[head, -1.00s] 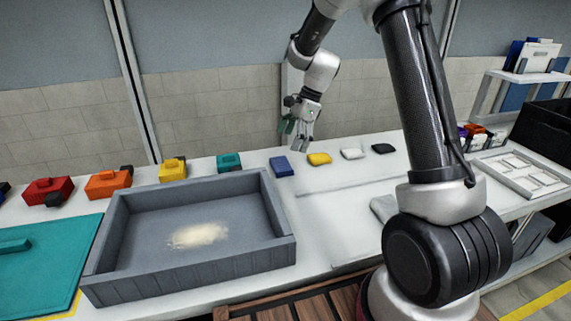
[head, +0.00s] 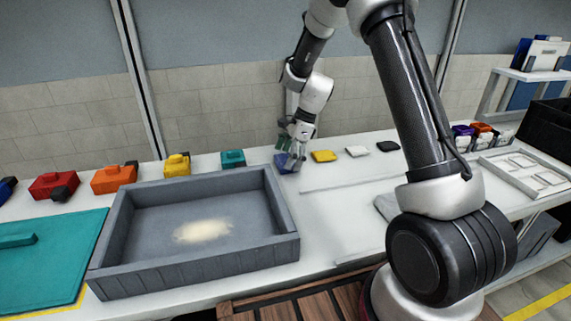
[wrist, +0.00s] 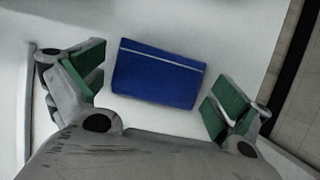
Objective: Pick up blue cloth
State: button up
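The blue cloth (head: 282,160) is a small folded blue pad lying on the white table behind the grey tray. In the wrist view the blue cloth (wrist: 158,75) lies flat and slightly tilted, with a pale line across its upper part. My gripper (head: 291,163) is low at the cloth and partly hides it in the head view. In the wrist view my gripper (wrist: 158,88) is open, its green-padded fingers on either side of the cloth. A gap shows between the cloth and each finger there.
The large grey tray (head: 110,255) with a pale powdery patch stands in front. Yellow (head: 324,156), white (head: 357,151) and black (head: 388,146) cloths lie to the right. A teal block (head: 233,158) sits to the left. The wall is close behind the table.

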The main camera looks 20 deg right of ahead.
jog(key=c, duration=0.6)
notch_tip(320, 180, up, 10)
jog(key=shift+r, duration=0.1)
jog(key=shift+c, duration=0.2)
